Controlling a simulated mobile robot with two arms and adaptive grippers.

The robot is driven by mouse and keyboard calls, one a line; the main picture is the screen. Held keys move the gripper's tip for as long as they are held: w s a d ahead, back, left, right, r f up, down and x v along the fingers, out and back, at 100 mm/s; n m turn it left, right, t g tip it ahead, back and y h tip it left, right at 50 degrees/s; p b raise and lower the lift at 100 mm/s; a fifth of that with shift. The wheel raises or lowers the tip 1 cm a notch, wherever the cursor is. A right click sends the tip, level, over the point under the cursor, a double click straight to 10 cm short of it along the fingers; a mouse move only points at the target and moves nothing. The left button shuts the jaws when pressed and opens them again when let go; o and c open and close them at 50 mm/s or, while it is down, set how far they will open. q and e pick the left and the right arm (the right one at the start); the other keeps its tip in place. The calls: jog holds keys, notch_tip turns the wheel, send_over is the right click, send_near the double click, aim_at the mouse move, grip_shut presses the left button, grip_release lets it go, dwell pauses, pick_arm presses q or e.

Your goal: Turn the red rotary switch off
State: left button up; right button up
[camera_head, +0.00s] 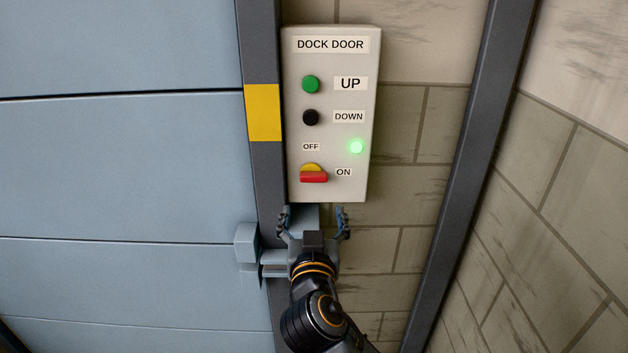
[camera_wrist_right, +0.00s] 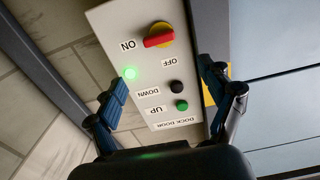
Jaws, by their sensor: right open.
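The red rotary switch (camera_head: 313,179) is a red handle on a yellow round base, low on the grey DOCK DOOR control box (camera_head: 356,188). Its handle lies level, pointing at the ON label; the OFF label is above it. A green lamp (camera_head: 356,147) on the box is lit. My right gripper (camera_head: 313,212) is open and empty just below the box's lower edge. In the right wrist view the red switch (camera_wrist_right: 158,40) shows ahead, beyond the spread fingers (camera_wrist_right: 168,97), with nothing touching it. My left gripper is not in view.
The box also carries a green UP button (camera_head: 310,84) and a black DOWN button (camera_head: 310,117). A dark door post (camera_head: 263,190) with a yellow patch runs along its left, beside the blue panelled door (camera_head: 120,170). A block wall lies to the right.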

aim_at(314, 179)
jog(key=w+p, duration=0.3)
jog(key=w, duration=1)
jog(key=shift+f, duration=0.1)
jog(key=c, duration=1.1)
